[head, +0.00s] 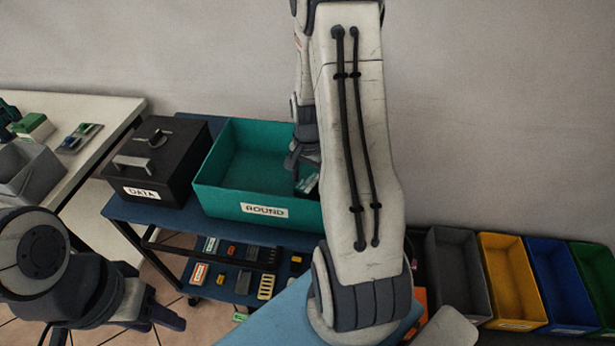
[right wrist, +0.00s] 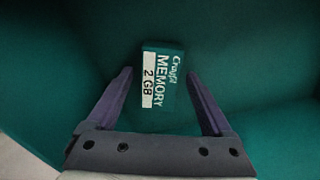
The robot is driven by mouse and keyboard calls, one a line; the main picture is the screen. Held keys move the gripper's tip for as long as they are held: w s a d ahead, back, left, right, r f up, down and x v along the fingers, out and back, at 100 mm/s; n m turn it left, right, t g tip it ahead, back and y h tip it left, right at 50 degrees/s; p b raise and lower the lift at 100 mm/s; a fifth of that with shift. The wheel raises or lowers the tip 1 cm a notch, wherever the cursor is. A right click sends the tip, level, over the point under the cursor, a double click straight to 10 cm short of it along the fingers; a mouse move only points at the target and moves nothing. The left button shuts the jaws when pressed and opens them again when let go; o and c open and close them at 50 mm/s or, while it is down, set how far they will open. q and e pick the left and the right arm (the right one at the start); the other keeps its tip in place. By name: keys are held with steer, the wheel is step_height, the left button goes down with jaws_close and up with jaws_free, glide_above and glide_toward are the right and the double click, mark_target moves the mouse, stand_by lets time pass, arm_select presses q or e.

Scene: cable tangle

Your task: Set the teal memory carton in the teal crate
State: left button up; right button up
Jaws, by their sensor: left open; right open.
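The teal memory carton (right wrist: 172,84), with "MEMORY 2 GB" on its label, lies inside the teal crate (head: 222,165). In the head view a small part of the carton (head: 311,183) shows at the crate's right end, beside my arm. My right gripper (right wrist: 160,74) is open, with its fingers on either side of the carton and visible gaps to it. In the head view the right gripper (head: 299,163) reaches down into the crate, partly hidden by my arm. My left gripper (head: 168,318) is at the lower left, away from the crate; its fingers are partly visible.
A black box (head: 160,160) labelled DATA stands left of the crate on the blue cart (head: 150,215). Small items lie on the lower shelf. Grey (head: 458,275), yellow (head: 512,285), blue (head: 562,285) and green bins stand at right. A white table (head: 85,155) is at left.

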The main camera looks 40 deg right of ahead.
mark_target(308, 182)
step_height(308, 182, up, 12)
steer(key=p, duration=0.1)
steer(key=s+a+r+n, duration=0.2)
steer(key=a+n, duration=0.3)
steer(key=a, duration=0.5)
steer(key=s+a+r+n, duration=0.1)
steer(key=a+r+n, duration=0.1)
steer(key=a+n, duration=0.65)
steer(key=s+a+r+n+y, duration=0.1)
steer(key=s+a+n, duration=0.7)
steer(key=s+a, duration=0.4)
steer(key=shift+s+a, duration=0.35)
steer(key=shift+s, duration=0.45)
